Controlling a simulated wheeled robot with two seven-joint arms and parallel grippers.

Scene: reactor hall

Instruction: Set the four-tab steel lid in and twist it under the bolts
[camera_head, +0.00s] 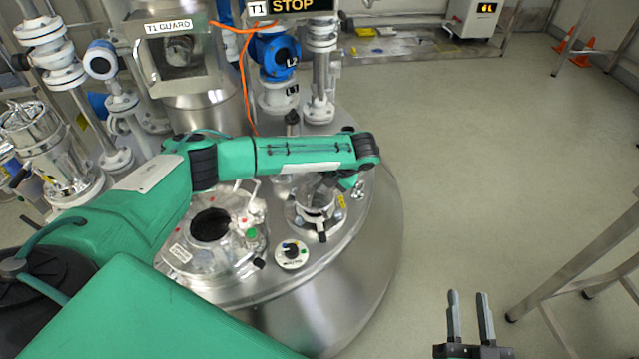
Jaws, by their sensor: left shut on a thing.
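My left arm reaches over the reactor top, and its gripper (322,188) points down at a small steel fitting (318,213) right of the open port. The gripper is shut on what seems to be the steel lid, at or just above this fitting. My wrist and fingers hide most of the lid, so its tabs and seating cannot be made out. Dark bolts or clamps (322,236) stand around the fitting. My right gripper (468,296) is open and empty, above the floor at the bottom right, away from the vessel.
A round open port (210,226) with a dark hole lies left of the fitting. A white dial (291,253) sits in front. A blue valve (276,55), pipes and the T1 guard (178,52) stand behind. A metal frame (585,265) is at right; floor between is clear.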

